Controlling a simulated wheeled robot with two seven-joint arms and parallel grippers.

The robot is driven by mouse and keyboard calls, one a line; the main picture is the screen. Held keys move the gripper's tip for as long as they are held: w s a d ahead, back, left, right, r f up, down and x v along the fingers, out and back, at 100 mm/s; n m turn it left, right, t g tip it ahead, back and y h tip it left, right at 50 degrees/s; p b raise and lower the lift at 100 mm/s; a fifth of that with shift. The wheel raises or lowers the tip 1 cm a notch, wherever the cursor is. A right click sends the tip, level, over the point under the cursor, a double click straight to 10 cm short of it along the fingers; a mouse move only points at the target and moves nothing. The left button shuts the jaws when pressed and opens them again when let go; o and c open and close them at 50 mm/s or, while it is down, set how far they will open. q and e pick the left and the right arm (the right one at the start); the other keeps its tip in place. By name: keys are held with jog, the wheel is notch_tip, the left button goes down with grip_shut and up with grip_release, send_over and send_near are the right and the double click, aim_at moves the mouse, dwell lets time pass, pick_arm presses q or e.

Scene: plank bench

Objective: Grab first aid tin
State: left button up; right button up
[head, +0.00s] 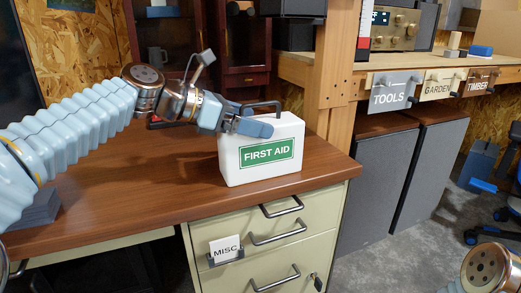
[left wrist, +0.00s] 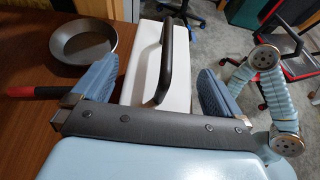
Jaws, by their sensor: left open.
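The white first aid tin (head: 262,172) stands upright on the brown desk top near its right front corner, with a green FIRST AID label facing front and a dark handle (head: 262,105) on top. My left gripper (head: 250,120) is at the top of the tin from the left. In the left wrist view the tin (left wrist: 137,87) and its handle (left wrist: 170,60) lie between the two blue fingers of my open left gripper (left wrist: 158,70). I cannot tell whether either finger touches the tin. My right gripper is out of view; only part of my right arm shows.
A MISC sign (head: 226,250) and drawers are below.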

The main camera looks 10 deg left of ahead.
pick_arm(q)
jog(key=shift+d, duration=0.1)
jog(key=shift+c, duration=0.3)
jog(key=c, duration=1.7)
grip_shut()
jog(key=shift+r, duration=0.15)
